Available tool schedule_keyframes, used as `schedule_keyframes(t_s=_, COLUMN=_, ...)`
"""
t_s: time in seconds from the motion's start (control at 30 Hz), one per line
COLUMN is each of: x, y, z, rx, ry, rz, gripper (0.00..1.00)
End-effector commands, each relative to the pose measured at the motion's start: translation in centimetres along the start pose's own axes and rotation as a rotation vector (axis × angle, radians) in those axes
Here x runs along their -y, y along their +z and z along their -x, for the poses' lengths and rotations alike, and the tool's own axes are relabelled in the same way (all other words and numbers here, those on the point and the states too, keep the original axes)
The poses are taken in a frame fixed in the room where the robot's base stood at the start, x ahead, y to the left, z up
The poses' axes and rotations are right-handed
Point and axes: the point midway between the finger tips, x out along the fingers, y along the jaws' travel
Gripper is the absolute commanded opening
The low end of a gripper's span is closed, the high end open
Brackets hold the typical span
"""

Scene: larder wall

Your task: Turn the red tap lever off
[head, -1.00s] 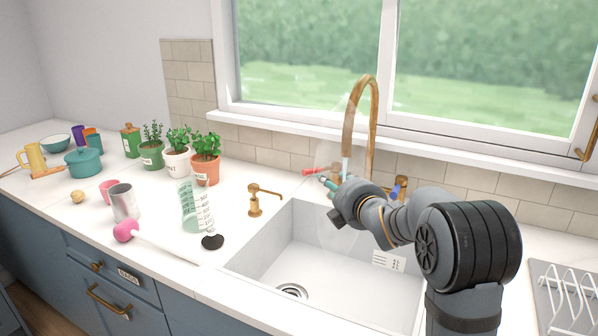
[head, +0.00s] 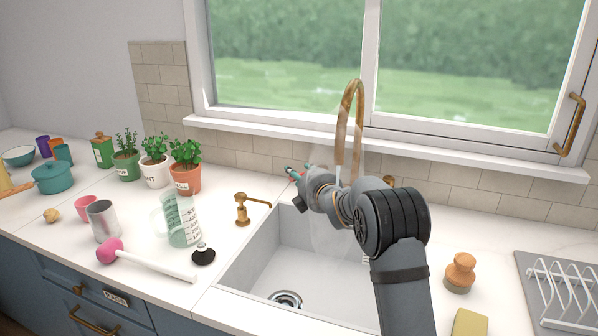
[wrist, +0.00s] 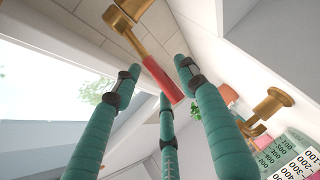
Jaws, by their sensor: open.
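The red tap lever (wrist: 163,80) shows in the wrist view as a red sleeve on a brass stem. Its free end sits among the three teal fingers of my gripper (wrist: 157,76), which are open and spread around it. I cannot tell whether any finger touches it. In the head view my gripper (head: 294,172) is behind the sink's back left corner, left of the brass spout (head: 355,95). A pale translucent veil hangs below the spout.
A brass soap dispenser (head: 242,208) stands left of the white sink (head: 262,250). A measuring jug (head: 182,220), a pink-headed mallet (head: 150,262) and potted herbs (head: 186,178) stand farther left. A brush (head: 460,272) and a dish rack (head: 560,290) are on the right.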

Motion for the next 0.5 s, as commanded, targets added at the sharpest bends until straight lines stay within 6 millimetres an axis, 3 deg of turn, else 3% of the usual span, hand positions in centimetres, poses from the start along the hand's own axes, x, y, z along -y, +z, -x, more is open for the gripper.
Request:
schedule_keyframes(t_s=0.37, x=0.05, y=-0.08, z=-0.65, rx=-0.001, ry=0.000, rz=0.001, gripper=0.42)
schedule_keyframes(t_s=0.5, x=0.05, y=-0.07, z=-0.64, rx=-0.001, ry=0.000, rz=0.000, gripper=0.35)
